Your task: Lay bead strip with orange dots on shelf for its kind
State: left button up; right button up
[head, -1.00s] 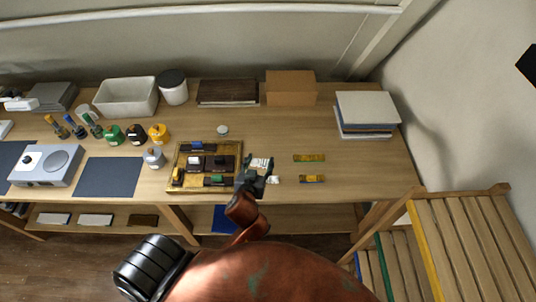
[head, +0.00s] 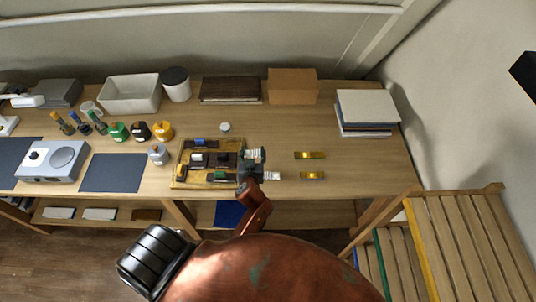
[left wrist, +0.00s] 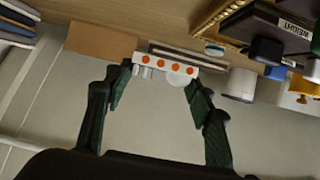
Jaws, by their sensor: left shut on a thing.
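A white strip with several orange dots (left wrist: 165,65) is between the fingertips of my left gripper (left wrist: 156,85) in the left wrist view; the gripper is shut on it. In the head view my left gripper (head: 250,165) is over the right edge of the gilt tray (head: 181,163); the strip itself is hard to make out there. A slatted wooden rack at the right has a yellow-edged shelf (head: 420,240), a green-edged one (head: 385,252) and a blue-edged one (head: 359,260). No orange edge shows. My right gripper is not in view.
Two small yellow-and-green pieces (head: 310,155) lie on the desk right of the tray. A stack of books or papers (head: 366,110), a cardboard box (head: 292,86) and a dark box (head: 230,89) stand at the back. The desk's right front is mostly clear.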

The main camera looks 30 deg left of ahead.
pick_arm(q)
jog(key=w+d+f, duration=0.1)
jog(key=w+f, duration=0.1)
jog(key=w, duration=0.2)
send_over(268, 157)
jog(key=f, duration=0.4)
jog(key=shift+s+a+f+b, duration=0.1)
jog(key=shift+s+f+b, duration=0.25)
jog(key=shift+s+f, duration=0.05)
jog(key=f, duration=0.3)
jog(key=shift+w+f, duration=0.1)
jog(key=shift+w, duration=0.3)
jog(key=shift+f, duration=0.25)
jog(key=shift+f+b, duration=0.3)
jog(key=shift+b, duration=0.2)
jog(key=o, duration=1.1)
jog(key=shift+r, duration=0.1)
